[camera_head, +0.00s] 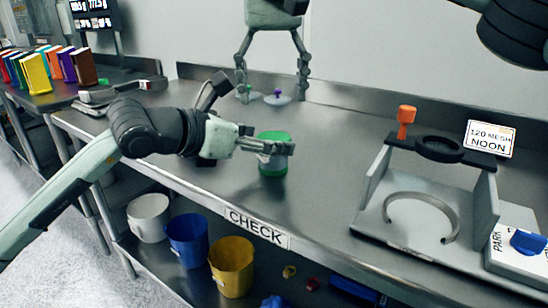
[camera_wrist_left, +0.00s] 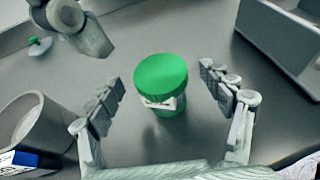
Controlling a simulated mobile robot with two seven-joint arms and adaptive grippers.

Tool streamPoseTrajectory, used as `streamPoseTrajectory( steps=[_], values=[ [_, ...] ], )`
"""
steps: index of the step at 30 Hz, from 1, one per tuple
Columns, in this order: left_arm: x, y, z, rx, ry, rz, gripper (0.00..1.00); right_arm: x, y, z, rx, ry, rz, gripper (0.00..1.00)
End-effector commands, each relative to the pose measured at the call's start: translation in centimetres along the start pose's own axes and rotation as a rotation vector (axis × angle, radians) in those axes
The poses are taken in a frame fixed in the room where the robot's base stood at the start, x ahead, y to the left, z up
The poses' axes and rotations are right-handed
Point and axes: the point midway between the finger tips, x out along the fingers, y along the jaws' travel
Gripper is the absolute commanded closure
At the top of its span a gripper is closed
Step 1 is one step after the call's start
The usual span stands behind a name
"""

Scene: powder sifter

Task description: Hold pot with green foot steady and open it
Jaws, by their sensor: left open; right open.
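The pot (camera_head: 273,153) stands upright on the metal bench, with a green lid on top and a green band at its foot. In the left wrist view its green lid (camera_wrist_left: 160,75) lies between the spread fingers of my left gripper (camera_wrist_left: 173,95), with gaps on both sides. In the head view my left gripper (camera_head: 275,147) reaches in from the left and partly covers the pot's pale middle. My right gripper (camera_head: 272,93) is open and points down at the back of the bench, apart from the pot. Its fingers also show at the upper left of the left wrist view.
A sifter stand (camera_head: 485,208) with a black ring (camera_head: 440,150) and orange handle (camera_head: 405,120) is at right. Coloured bins (camera_head: 187,240) stand under the bench. Bench between pot and stand is clear.

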Motion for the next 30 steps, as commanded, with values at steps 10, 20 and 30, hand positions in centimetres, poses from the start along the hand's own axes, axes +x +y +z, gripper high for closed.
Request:
streamPoseTrajectory(
  steps=[10, 20, 30],
  values=[
    [2.8, 0.0, 0.0, 0.001, -0.001, 0.001, 0.2, 0.0, 0.0, 0.0, 0.0, 0.0, 0.0, 0.26],
    [2.8, 0.0, 0.0, 0.001, 0.0, 0.0, 0.34, 0.0, 0.0, 0.0, 0.0, 0.0, 0.0, 0.26],
    [2.8, 0.0, 0.0, 0.001, 0.0, 0.0, 0.76, 0.0, 0.0, 0.0, 0.0, 0.0, 0.0, 0.26]
  ],
)
